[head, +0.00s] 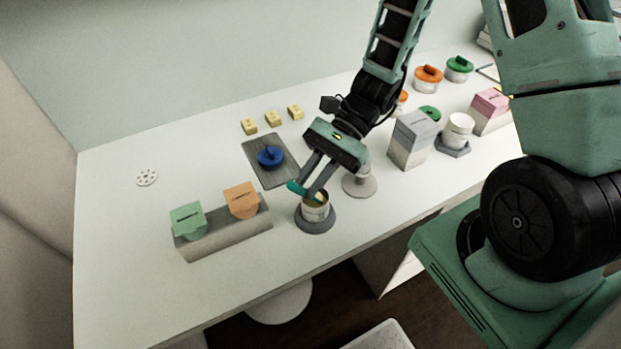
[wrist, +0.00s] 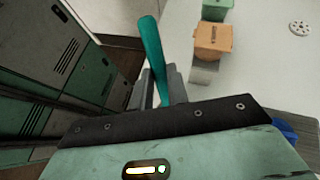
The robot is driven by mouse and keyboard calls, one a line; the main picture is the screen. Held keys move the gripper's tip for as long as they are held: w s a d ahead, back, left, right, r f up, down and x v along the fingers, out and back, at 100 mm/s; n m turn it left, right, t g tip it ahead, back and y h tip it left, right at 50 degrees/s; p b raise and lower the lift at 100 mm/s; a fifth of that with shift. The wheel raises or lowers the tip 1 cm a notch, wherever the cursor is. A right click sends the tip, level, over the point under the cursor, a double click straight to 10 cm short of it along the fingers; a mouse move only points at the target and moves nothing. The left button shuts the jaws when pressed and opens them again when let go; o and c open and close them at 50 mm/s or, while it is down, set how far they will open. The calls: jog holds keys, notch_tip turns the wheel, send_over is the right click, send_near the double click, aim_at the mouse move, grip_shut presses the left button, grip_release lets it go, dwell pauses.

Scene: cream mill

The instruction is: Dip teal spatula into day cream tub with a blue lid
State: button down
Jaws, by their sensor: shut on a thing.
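My gripper (head: 309,190) is shut on the teal spatula (head: 294,186), just above the open day cream tub (head: 316,212). The spatula is tilted, with its handle end sticking out to the left of the fingers. In the wrist view, the teal handle (wrist: 151,52) rises past the gripper's fingers (wrist: 166,85). The tub stands on a round grey base (head: 314,226). The spatula's lower end is at or over the tub mouth; I cannot tell whether it touches cream. The blue lid (head: 270,156) lies off the tub on a grey board (head: 258,148).
A grey holder (head: 232,233) with a green box (head: 187,220) and an orange box (head: 241,200) stands left of the tub. A round pedestal (head: 359,186) is close right. A grey block (head: 408,139) and a white jar (head: 458,130) stand farther right.

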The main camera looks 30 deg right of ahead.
jog(key=shift+r+p, duration=2.4)
jog(key=shift+r, duration=0.6)
jog(key=shift+s+f, duration=0.1)
